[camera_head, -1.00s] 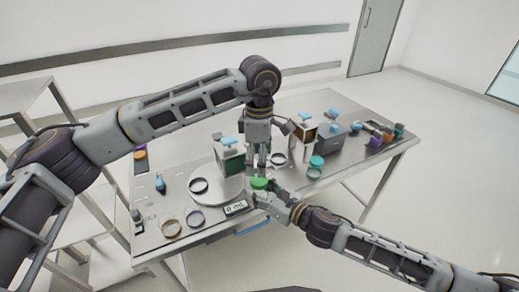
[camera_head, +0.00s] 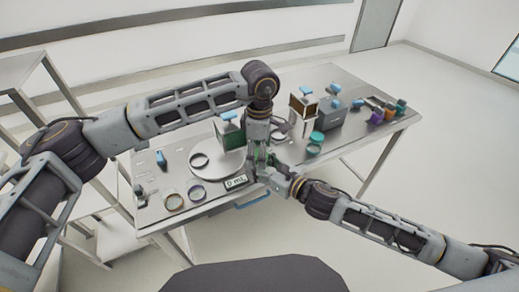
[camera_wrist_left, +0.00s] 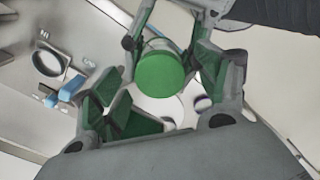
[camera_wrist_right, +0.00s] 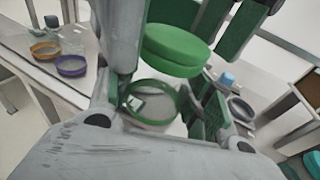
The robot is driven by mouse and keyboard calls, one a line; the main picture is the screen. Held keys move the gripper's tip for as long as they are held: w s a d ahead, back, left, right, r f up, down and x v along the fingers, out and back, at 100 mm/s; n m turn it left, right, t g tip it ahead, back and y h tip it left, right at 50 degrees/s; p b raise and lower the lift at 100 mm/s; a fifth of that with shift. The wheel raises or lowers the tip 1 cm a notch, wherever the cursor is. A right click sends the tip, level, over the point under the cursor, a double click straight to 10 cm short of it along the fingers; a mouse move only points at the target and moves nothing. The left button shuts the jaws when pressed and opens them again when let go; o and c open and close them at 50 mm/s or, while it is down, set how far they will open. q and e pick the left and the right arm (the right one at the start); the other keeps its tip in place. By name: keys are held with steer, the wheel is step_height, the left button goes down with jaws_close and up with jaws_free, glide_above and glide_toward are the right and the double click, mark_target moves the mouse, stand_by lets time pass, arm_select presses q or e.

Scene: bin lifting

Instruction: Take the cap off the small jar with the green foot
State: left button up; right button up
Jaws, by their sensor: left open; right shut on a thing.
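The small jar has a green cap (camera_wrist_right: 175,48) on top and a green foot (camera_wrist_right: 155,117) around its clear body. My right gripper (camera_head: 272,172) is shut on the jar, which is held near the table's front edge. My left gripper (camera_head: 260,158) points down from above, open, with its fingers on either side of the cap. In the left wrist view, the round green cap (camera_wrist_left: 160,73) lies between the fingers. I cannot tell whether the fingers touch it. In the head view the two grippers hide most of the jar.
A scale plate (camera_head: 215,168) with a display (camera_head: 236,183) stands on the table beside the grippers. A green box (camera_head: 229,133) is behind it. A teal-lidded jar (camera_head: 316,138) and a grey box (camera_head: 328,110) stand right.

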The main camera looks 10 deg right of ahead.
arm_select(q)
steer(key=c, duration=1.2)
steer(key=shift+o, duration=0.2)
steer(key=shift+r, duration=1.35)
stand_by(0.3)
steer(key=shift+r, duration=1.85)
